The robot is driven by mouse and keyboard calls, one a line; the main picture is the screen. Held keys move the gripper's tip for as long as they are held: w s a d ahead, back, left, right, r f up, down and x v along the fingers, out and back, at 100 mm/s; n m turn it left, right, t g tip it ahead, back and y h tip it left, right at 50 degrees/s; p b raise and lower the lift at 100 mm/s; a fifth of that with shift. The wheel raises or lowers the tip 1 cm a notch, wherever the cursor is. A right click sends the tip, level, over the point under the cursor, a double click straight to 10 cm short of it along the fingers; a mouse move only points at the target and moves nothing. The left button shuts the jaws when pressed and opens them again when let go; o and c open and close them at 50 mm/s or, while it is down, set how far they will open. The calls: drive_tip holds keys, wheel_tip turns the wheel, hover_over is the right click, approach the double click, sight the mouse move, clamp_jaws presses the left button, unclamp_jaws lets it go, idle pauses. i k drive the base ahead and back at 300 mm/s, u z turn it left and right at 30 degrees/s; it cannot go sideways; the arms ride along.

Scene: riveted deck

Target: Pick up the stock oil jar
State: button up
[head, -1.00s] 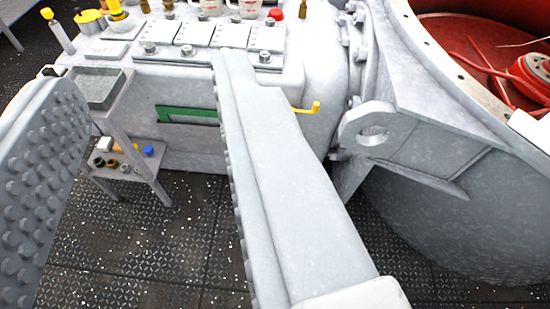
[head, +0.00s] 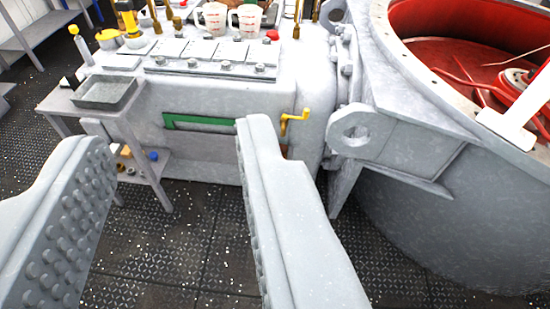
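Two clear jugs with red markings stand on top of the grey machine at the top of the head view, a left jug (head: 213,19) and a right jug (head: 247,20). I cannot tell whether either is the stock oil jar, and no label reads clearly. My gripper (head: 170,136) is wide open, with studded inner faces. Its fingers are in front of and below the jugs in the picture, apart from them. Nothing is between the fingertips.
The grey machine (head: 210,95) has bolted plates and a yellow crank (head: 295,120). A side stand with a shallow tray (head: 104,92) is at left. A large drum with a red interior (head: 425,22) is at right. Brass fittings and a yellow-topped rod (head: 75,32) stand around the top.

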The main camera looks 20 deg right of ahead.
sight(284, 146)
drive_tip(key=z, duration=0.15)
drive_tip(key=i, duration=0.9)
drive_tip(key=u, duration=0.1)
